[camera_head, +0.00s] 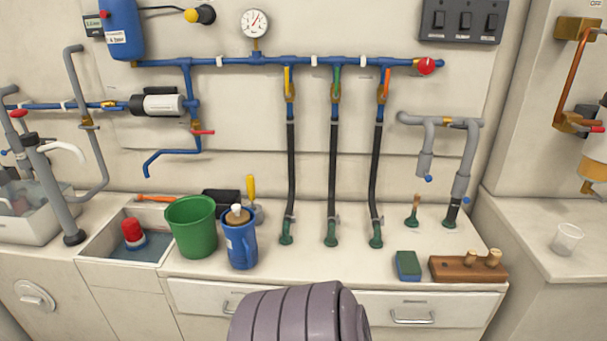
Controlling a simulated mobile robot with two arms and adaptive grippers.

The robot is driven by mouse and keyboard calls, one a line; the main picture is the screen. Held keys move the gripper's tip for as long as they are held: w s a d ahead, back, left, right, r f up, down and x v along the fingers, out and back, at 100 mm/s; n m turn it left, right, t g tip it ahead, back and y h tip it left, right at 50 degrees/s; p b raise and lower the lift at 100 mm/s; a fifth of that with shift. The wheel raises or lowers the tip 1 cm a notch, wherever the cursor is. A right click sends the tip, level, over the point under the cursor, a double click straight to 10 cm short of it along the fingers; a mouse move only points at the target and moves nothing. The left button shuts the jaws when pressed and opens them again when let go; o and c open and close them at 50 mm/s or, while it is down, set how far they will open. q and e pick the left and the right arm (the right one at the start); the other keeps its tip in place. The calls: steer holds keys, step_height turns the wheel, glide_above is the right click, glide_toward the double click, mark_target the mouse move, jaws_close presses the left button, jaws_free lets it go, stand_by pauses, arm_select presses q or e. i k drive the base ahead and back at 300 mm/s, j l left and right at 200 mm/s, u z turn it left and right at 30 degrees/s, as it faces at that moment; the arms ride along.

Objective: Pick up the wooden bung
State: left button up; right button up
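Two tan wooden bungs, one on the left (471,257) and one on the right (493,258), stand in a brown wooden block (450,270) on the right part of the counter. A thin tan wooden piece (416,201) stands upright in a green fitting (412,221) behind the block; I cannot tell whether it is also a bung. Neither of my grippers is in view. A ribbed grey-purple part, which looks like mine, rises at the bottom middle in front of the drawers, apart from the bungs.
A green and blue sponge (408,265) lies left of the block. A blue jug (240,245) and a green bucket (191,228) stand left on the counter (310,264), beside a sink (105,241). Three black hoses (333,170) drop to the counter. A clear cup (566,240) stands far right.

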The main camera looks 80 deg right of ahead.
mark_target(417, 196)
steer(key=z, duration=3.5)
steer(key=i+l, duration=0.05)
steer(key=l, duration=0.05)
